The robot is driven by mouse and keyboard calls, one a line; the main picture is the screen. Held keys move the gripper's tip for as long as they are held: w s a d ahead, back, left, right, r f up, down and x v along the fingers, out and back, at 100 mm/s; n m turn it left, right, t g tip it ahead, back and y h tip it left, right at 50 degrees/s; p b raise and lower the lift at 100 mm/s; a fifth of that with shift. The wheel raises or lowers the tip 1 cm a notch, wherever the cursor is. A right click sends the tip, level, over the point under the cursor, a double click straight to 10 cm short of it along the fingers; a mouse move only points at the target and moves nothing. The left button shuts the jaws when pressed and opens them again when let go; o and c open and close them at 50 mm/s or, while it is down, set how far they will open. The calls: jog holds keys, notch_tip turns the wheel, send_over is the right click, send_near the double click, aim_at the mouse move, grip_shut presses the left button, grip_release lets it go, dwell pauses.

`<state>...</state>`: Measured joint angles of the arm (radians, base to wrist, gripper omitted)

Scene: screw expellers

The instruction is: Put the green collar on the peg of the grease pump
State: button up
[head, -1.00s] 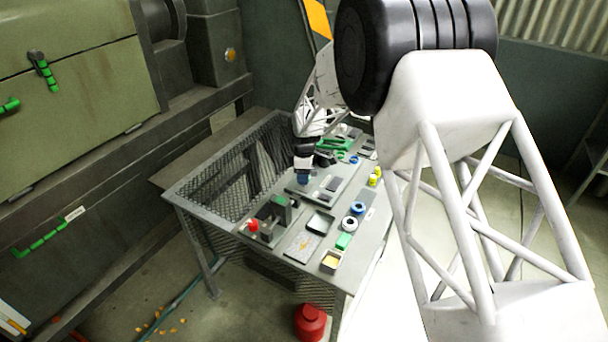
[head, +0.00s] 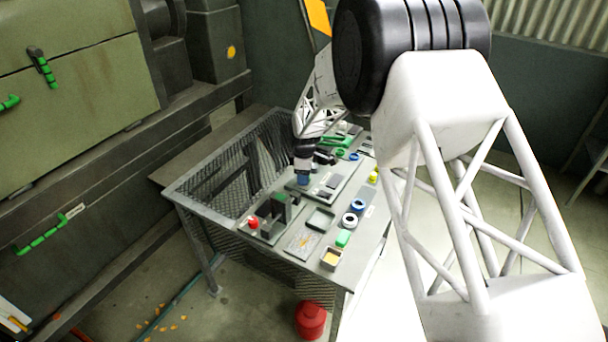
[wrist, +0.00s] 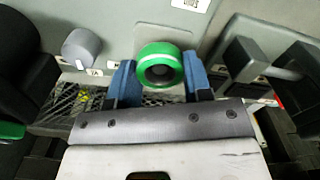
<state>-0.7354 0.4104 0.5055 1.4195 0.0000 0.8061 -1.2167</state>
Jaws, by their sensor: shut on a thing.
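The green collar (wrist: 172,53) is a short ring with a white mark, held between the blue fingertips of my gripper (wrist: 160,82) in the wrist view. Its opening looks dark, and I cannot tell whether a peg is inside it. In the head view my gripper (head: 303,180) points down close above a grey plate (head: 318,196) on the table; the collar is hidden there. A grey round post (wrist: 81,48) stands left of the collar in the wrist view. I cannot tell for sure which fixture is the grease pump or its peg.
Dark blocky parts (wrist: 243,58) stand close to the right of my gripper in the wrist view.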

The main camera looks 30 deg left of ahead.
jog(key=shift+f, duration=0.55)
dwell(1.1)
jog(key=o, duration=1.4)
jog(key=shift+o, duration=0.2)
jog(key=shift+r, duration=0.1)
jog(key=shift+r, duration=4.4)
jog(key=shift+d, duration=0.1)
